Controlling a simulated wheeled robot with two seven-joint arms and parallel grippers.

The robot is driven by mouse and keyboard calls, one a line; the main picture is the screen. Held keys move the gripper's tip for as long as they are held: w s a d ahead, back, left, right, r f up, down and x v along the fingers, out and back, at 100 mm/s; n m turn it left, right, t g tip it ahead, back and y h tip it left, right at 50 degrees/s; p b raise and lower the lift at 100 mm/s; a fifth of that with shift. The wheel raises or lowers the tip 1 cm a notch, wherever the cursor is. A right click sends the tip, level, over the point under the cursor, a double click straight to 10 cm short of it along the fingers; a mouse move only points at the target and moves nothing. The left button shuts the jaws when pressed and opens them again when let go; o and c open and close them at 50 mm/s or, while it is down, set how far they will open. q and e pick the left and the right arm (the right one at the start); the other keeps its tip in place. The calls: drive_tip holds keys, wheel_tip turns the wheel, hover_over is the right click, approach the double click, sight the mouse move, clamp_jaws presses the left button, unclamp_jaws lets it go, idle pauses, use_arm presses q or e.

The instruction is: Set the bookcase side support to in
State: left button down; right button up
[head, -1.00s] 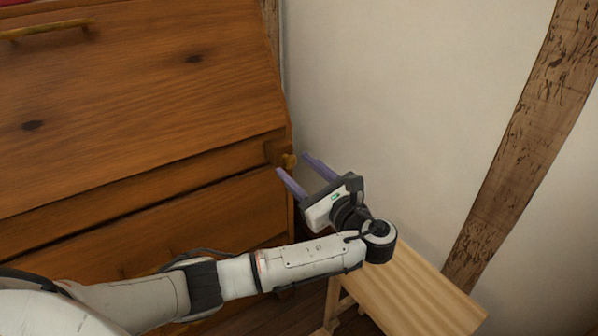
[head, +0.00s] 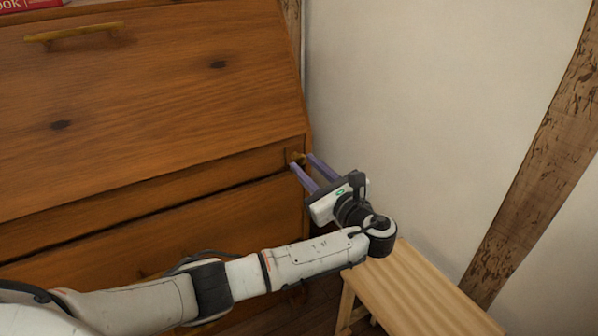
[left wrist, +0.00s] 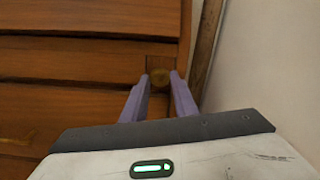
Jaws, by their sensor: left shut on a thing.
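The wooden bookcase (head: 150,100) fills the left of the head view, its slanted front closed. I cannot tell exactly how far the support stands out. My right gripper is not in view.
A light wooden stool or bench (head: 415,290) stands below and right of my left wrist. A white wall (head: 430,110) with a timber beam (head: 535,170) is close on the right. A red book (head: 30,5) lies on top of the bookcase.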

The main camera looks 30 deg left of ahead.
use_arm(q)
drive_tip(key=shift+a, duration=0.2)
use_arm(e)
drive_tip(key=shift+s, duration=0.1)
use_arm(q)
drive_tip(key=c, duration=1.4)
unclamp_jaws()
drive_tip(key=shift+w, duration=0.1)
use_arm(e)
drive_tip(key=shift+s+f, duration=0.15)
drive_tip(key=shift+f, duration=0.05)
use_arm(q)
drive_tip(key=p+v, duration=0.2)
drive_tip(key=v, duration=0.8)
drive_tip(key=shift+d, duration=0.15)
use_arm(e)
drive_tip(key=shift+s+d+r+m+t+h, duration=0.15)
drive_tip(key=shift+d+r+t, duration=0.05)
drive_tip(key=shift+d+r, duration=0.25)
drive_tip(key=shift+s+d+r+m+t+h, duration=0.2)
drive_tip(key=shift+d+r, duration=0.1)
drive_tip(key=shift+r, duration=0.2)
